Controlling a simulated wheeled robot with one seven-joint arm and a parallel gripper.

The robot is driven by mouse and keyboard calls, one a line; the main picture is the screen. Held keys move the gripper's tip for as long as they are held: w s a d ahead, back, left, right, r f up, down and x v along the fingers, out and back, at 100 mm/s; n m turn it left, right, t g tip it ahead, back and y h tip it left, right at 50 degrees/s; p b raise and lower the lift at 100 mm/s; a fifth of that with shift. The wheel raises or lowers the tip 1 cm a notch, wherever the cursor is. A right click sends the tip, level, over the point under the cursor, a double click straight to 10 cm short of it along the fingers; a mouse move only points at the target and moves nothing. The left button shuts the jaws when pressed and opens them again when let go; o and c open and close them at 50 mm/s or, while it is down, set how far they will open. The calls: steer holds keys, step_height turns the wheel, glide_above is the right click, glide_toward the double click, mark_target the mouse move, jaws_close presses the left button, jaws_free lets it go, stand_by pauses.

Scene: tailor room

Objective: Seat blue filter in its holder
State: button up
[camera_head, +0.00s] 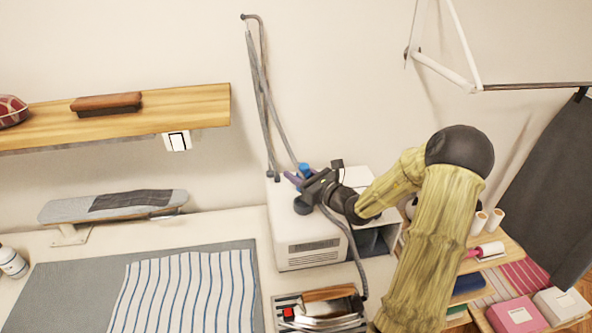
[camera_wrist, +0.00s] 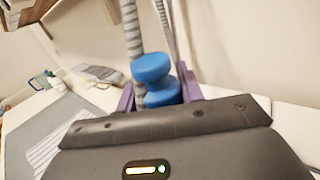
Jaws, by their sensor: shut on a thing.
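The blue filter (camera_wrist: 155,80) is a small blue piece with two rounded ends and a narrower waist. It sits between the purple fingers of my gripper (camera_wrist: 160,88) in the wrist view. In the head view my gripper (camera_head: 298,178) is above the white steam station (camera_head: 305,236), with the blue filter (camera_head: 305,170) at its tip. The filter appears above the station's top, but I cannot tell the exact gap. The filter's holder cannot be made out; my gripper and arm hide part of the station.
An iron (camera_head: 330,303) rests on a pad at the station's front. Grey hoses (camera_head: 268,100) rise behind. A wooden shelf (camera_head: 180,106) is on the wall at left. An open grey compartment (camera_head: 375,243) is at the station's right.

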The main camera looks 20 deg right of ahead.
steer(key=shift+s, duration=0.1)
steer(key=shift+f+b, duration=2.1)
steer(key=shift+f, duration=0.8)
steer(key=shift+f+b, duration=0.5)
steer(key=shift+f, duration=0.1)
steer(key=o, duration=0.7)
steer(key=shift+o, duration=0.2)
steer(key=shift+s+d, duration=0.1)
steer(key=shift+s, duration=0.05)
steer(key=shift+p+v, duration=0.7)
steer(key=shift+v, duration=4.75)
